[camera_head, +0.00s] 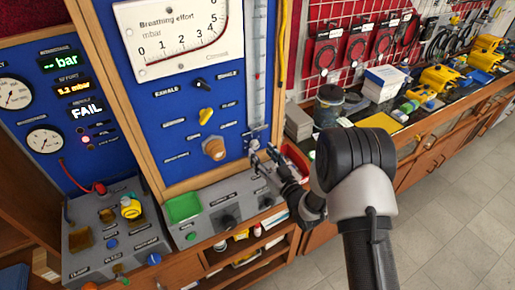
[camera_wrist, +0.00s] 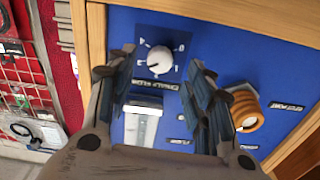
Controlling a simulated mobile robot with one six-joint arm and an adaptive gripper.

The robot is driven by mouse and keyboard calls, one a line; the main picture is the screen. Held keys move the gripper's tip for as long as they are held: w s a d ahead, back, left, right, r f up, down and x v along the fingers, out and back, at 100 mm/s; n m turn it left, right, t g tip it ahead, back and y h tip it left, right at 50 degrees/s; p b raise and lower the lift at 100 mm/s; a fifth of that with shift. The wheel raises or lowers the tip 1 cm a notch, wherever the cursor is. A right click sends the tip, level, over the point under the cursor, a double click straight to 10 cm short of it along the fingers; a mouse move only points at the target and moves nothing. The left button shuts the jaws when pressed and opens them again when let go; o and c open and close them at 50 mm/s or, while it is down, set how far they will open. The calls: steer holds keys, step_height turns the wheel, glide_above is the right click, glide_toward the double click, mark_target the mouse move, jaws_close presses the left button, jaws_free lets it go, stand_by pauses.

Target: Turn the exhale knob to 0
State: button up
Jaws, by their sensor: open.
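My gripper (camera_head: 263,154) is open and empty in front of the lower right part of the blue panel. In the wrist view its two dark fingers (camera_wrist: 158,78) are spread, and a pale round knob (camera_wrist: 160,60) on a black dial plate shows between and beyond their tips. No contact with the knob is visible. The label below that dial is too small to read surely, so I cannot tell whether it is the exhale knob. In the head view, a black selector (camera_head: 202,84) sits between labels that seem to read EXHALE and INHALE. The gripper is well below and right of it.
A tan-orange knob (camera_head: 214,149) stands out from the panel left of my gripper; the wrist view shows it too (camera_wrist: 247,108). A yellow knob (camera_head: 206,115) is above it. A grey console (camera_head: 225,207) lies below. A clear vertical tube (camera_head: 258,60) runs up the panel's right side.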

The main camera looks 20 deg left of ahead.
mark_target(256, 146)
steer(key=shift+x, duration=2)
steer(key=shift+c, duration=0.4)
steer(key=c, duration=1)
